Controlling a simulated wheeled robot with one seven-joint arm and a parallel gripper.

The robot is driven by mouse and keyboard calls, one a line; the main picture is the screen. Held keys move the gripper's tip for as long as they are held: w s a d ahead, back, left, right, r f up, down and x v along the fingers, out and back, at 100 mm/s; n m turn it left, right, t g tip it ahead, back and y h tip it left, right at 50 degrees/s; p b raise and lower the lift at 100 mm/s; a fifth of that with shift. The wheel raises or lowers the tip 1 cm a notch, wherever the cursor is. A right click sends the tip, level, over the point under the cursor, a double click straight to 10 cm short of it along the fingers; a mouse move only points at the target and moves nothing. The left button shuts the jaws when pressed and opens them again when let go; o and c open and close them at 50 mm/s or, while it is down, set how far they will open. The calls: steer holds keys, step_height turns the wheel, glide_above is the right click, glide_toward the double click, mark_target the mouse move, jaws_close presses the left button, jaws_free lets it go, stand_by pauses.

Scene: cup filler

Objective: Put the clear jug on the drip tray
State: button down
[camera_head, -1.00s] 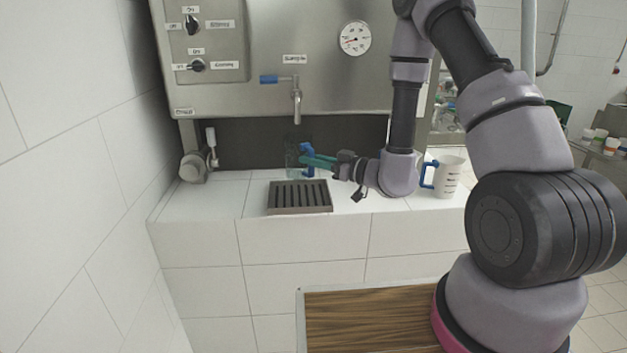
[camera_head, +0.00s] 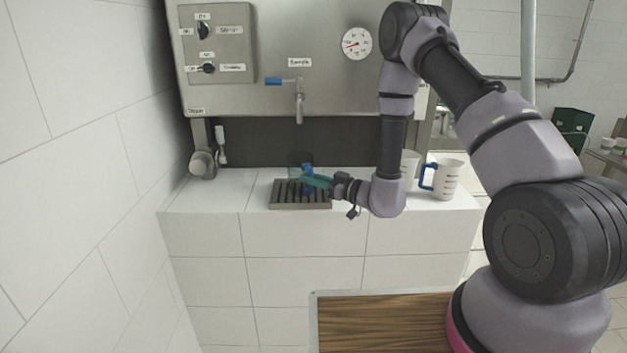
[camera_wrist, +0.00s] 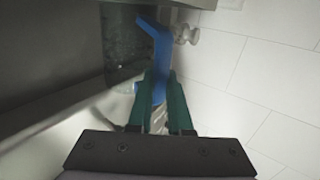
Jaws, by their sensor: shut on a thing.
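The clear jug (camera_head: 295,170) is see-through and hard to make out, with a blue handle. My gripper (camera_head: 308,181) comes from the right with its teal fingers shut on the blue handle (camera_wrist: 158,50). In the wrist view the jug's clear body (camera_wrist: 120,45) shows left of the handle, against a dark background. The dark slotted drip tray (camera_head: 290,205) lies on the white counter below the tap. The jug appears over the tray's back part. The gripper hides its lower part, so I cannot tell whether it touches the tray.
The tap (camera_head: 299,105) hangs from the steel machine (camera_head: 330,85) above the tray. A white jug with a blue handle (camera_head: 447,181) stands at the counter's right, and another pale vessel (camera_head: 409,165) is partly behind my arm. Tiled wall at left; counter left of the tray is clear.

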steer(key=c, duration=0.8)
jaws_free()
steer(key=shift+f, duration=0.1)
steer(key=shift+c, duration=0.2)
